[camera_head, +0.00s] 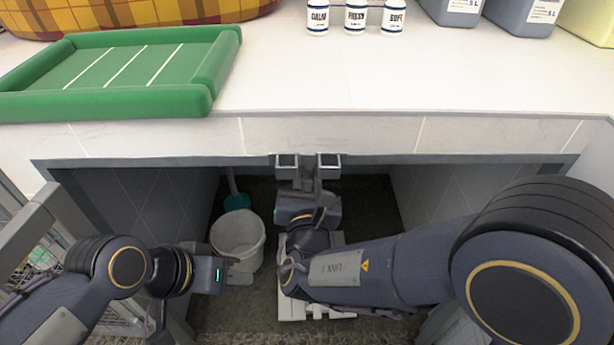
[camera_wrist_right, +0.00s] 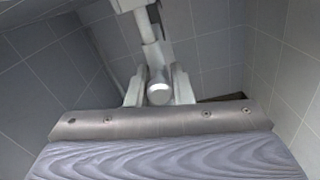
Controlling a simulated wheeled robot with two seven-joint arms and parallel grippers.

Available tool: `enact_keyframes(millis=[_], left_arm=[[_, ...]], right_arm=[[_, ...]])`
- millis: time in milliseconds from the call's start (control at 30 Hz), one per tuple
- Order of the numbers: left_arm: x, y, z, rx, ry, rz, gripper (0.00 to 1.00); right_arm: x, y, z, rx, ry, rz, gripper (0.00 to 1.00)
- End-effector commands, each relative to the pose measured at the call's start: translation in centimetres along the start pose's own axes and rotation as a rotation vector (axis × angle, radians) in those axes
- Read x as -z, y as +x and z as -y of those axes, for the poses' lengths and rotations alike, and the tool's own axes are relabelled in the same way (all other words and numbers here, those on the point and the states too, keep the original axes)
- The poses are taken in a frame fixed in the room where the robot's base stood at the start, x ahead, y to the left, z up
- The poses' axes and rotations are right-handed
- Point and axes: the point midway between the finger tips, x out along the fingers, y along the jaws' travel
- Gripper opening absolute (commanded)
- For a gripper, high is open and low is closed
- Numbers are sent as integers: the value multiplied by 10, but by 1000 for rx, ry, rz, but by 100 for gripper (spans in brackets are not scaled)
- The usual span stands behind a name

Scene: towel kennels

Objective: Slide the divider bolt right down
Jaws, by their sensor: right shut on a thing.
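My right gripper (camera_head: 308,172) is under the counter's front edge, with its two grey jaws side by side. In the right wrist view the gripper (camera_wrist_right: 159,90) is shut on a pale round knob (camera_wrist_right: 159,94), with one finger on each side of it. I take this knob for the right divider bolt. A pale upright rod (camera_wrist_right: 149,52) runs above it. The bolt's lower end and socket cannot be made out. In the head view my gripper and arm hide the bolt. My left gripper (camera_head: 240,272) is low beside a white bucket, apart from the bolt; its jaw gap is unclear.
The white counter (camera_head: 330,75) overhangs the tiled kennel bay. The white bucket (camera_head: 238,240) stands on the dark floor. A grey wood-grain panel (camera_wrist_right: 165,160) with a screwed metal strip (camera_wrist_right: 165,122) is close below the knob. A green padded tray (camera_head: 125,65) lies on the counter.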

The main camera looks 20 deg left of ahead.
Motion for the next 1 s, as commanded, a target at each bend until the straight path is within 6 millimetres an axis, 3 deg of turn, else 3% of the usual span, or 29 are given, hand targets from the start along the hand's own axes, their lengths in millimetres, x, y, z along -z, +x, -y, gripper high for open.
enact_keyframes(millis=[167,400,733,767,800,900,1000], left_arm=[[-3,6,3,0,0,0,36],[-16,32,15,0,0,0,36],[-16,31,14,0,0,0,36],[-16,31,14,0,0,0,36],[-16,31,14,0,0,0,36],[-16,31,14,0,0,0,36],[-16,31,14,0,0,0,36]], right_arm=[[7,0,1,0,0,-1,0],[36,0,7,0,1,-1,0],[38,-1,8,1,-2,-9,0],[38,-1,8,1,-2,-9,24],[38,-1,8,1,-2,-9,30],[37,0,7,1,-2,-6,41],[36,0,7,0,-1,-4,41]])
